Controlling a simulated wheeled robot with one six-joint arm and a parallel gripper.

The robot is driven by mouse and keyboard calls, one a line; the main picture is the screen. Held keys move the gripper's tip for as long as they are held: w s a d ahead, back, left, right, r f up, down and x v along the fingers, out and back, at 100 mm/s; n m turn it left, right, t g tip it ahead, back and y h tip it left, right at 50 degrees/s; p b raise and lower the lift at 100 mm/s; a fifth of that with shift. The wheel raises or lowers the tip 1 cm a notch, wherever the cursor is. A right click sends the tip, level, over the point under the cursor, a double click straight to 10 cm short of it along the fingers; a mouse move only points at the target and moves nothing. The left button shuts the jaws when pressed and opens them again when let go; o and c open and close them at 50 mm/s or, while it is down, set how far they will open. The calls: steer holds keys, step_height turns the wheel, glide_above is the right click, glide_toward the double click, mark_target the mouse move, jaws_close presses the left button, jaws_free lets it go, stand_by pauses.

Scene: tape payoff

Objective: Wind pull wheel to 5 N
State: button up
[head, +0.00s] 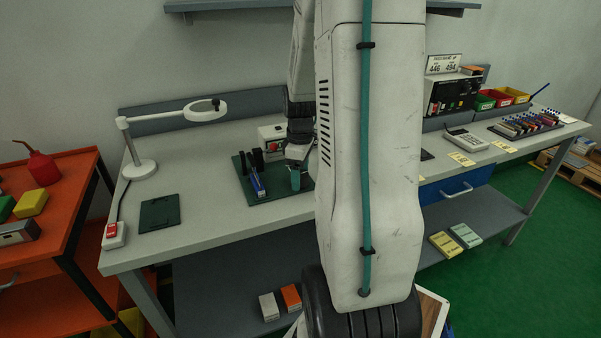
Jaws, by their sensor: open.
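A small fixture (257,172) with black uprights and a blue part stands on a dark green mat (268,196) on the grey bench. It may be the tape payoff. A white box (270,138) with a red front part is just behind it. My gripper (295,178) is open, low over the right part of the mat, to the right of the fixture. It is small and partly hidden by my arm, so I cannot tell whether it touches anything. I cannot make out the pull wheel or any force reading.
A magnifier lamp (205,110), a green pad (160,212) and a red-switch box (113,235) are at the bench's left. My arm hides the bench middle.

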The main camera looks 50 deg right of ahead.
step_height(320, 180, up, 8)
steer(key=shift+f, duration=0.1)
steer(key=shift+m, duration=0.3)
stand_by(0.6)
steer(key=shift+s+a+m, duration=0.15)
steer(key=shift+m, duration=0.25)
steer(key=s+a+r+m, duration=0.1)
steer(key=s+a+r, duration=0.2)
steer(key=a, duration=0.7)
steer(key=s+a+r+m+t, duration=0.1)
steer(key=s+a+r, duration=0.2)
steer(key=a, duration=0.7)
steer(key=s+a+r, duration=0.2)
steer(key=s+a, duration=0.4)
steer(key=a, duration=0.4)
steer(key=shift+s+r+m, duration=0.35)
steer(key=shift+r+m, duration=0.05)
